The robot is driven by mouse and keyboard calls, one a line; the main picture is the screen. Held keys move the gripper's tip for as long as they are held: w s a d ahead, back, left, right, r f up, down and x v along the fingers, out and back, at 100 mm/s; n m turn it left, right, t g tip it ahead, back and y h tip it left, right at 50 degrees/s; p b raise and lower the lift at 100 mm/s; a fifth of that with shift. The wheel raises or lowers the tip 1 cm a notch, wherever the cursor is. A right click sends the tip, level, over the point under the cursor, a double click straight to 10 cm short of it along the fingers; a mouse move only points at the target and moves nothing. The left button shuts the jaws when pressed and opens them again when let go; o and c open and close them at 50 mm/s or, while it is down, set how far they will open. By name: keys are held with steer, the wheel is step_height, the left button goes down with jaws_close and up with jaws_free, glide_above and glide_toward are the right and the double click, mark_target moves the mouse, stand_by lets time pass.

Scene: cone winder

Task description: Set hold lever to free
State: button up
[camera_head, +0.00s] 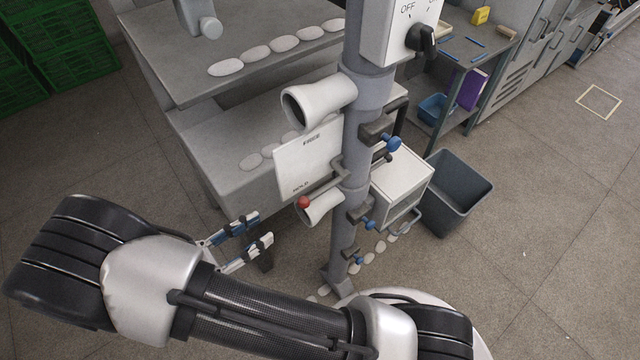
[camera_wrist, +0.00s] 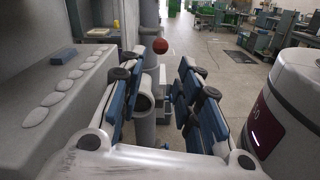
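The hold lever is a grey bar with a red ball knob (camera_head: 303,203), hinged at the grey post. It slants down toward the lower left, with the knob near the word HOLD at the bottom of a white plate (camera_head: 308,157); FREE is at the top. My gripper (camera_head: 262,228) is left of the knob and a little lower, apart from it. In the wrist view, the red knob (camera_wrist: 160,46) shows ahead, between and slightly above my gripper's spread blue-padded fingers (camera_wrist: 161,66). The gripper is open and empty.
The grey post (camera_head: 365,130) carries white cones, blue-knobbed clamps and an OFF switch box (camera_head: 392,30). A grey machine bench (camera_head: 200,85) with white oval pads stands behind at left. A grey bin (camera_head: 458,190) stands at right. Open floor lies further right.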

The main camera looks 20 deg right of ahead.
mark_target(321, 189)
steer(key=b+x, duration=0.1)
steer(key=x, duration=1.6)
steer(key=shift+d, duration=0.1)
jaws_close()
